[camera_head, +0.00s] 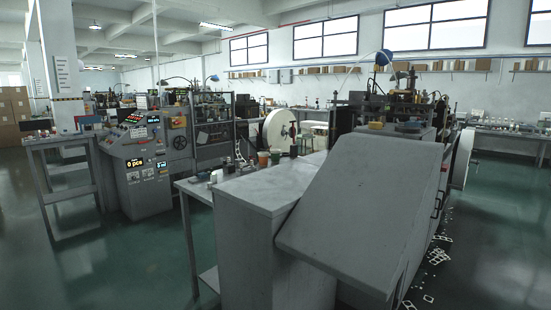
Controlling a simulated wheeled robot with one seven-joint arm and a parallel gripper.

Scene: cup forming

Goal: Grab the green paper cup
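A large sloped grey panel (360,200) rises right of the worktop. Small items (215,176) lie at the worktop's left end. A control console (145,165) stands at left. White scraps (440,256) litter the floor at right. Green floor (130,255) is open at left.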

